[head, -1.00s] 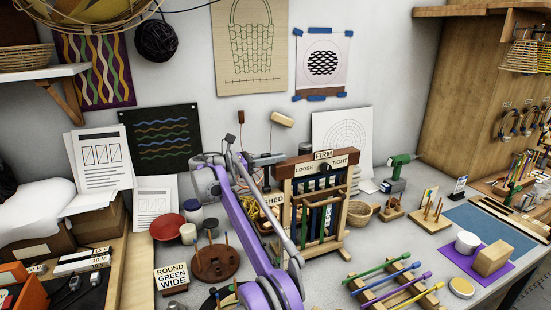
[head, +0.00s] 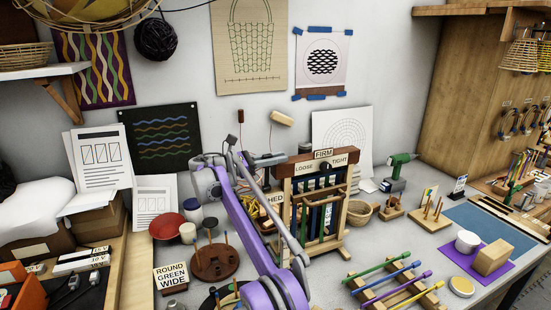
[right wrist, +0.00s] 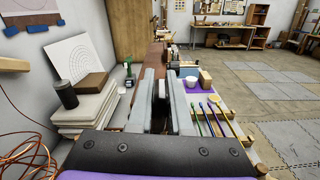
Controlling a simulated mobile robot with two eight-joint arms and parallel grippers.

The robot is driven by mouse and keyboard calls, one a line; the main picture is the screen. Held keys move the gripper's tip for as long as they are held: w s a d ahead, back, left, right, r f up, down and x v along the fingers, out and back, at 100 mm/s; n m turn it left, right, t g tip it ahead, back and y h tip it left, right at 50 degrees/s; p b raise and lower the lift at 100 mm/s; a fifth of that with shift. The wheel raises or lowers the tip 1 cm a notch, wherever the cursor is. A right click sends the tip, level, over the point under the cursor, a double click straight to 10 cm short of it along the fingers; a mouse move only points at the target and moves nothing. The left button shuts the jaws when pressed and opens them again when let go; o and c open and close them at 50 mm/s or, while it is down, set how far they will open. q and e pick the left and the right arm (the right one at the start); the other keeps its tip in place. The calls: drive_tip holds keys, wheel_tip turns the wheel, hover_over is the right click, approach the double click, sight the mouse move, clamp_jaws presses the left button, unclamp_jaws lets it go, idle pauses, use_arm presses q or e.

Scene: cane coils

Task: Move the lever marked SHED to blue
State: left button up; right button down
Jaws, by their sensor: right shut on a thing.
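The small wooden loom frame (head: 348,205) stands upright on the bench with dark, blue and green strips in it. A sign (head: 275,199) at its left side reads "HED", its first letter hidden by my right arm. My right gripper (head: 279,159) is at the loom's top left corner. In the right wrist view its fingers (right wrist: 163,103) are closed around a narrow piece that they mostly hide. I cannot make out the SHED lever or any blue mark for it. My left gripper is out of view.
The loom's top carries labels FIRM (head: 323,154), LOOSE and TIGHT. A peg disc (head: 213,265) and a "ROUND GREEN WIDE" sign (head: 171,276) stand left of my arm. A rack of coloured rods (head: 385,284) lies in front right. A small basket (head: 361,212) sits beside the loom.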

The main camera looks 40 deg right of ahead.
drive_tip(key=s+m, duration=0.2)
drive_tip(key=s+a+f+m, duration=0.1)
drive_tip(key=shift+b, duration=0.4)
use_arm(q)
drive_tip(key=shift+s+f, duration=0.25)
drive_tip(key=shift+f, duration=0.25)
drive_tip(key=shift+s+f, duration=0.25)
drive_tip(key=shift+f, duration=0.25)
use_arm(e)
drive_tip(key=shift+s+a+f, duration=0.1)
drive_tip(key=shift+s+f, duration=0.05)
drive_tip(key=shift+s, duration=0.25)
drive_tip(key=shift+f, duration=0.1)
drive_tip(key=c, duration=0.8)
unclamp_jaws()
drive_tip(key=shift+c, duration=0.2)
drive_tip(key=shift+a, duration=0.1)
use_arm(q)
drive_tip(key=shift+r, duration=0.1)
use_arm(e)
approach(281, 165)
drive_tip(key=s+a, duration=0.2)
drive_tip(key=shift+s+a+r, duration=0.15)
drive_tip(key=shift+a+r, duration=0.15)
drive_tip(key=shift+r, duration=0.1)
drive_tip(key=shift+s, duration=0.1)
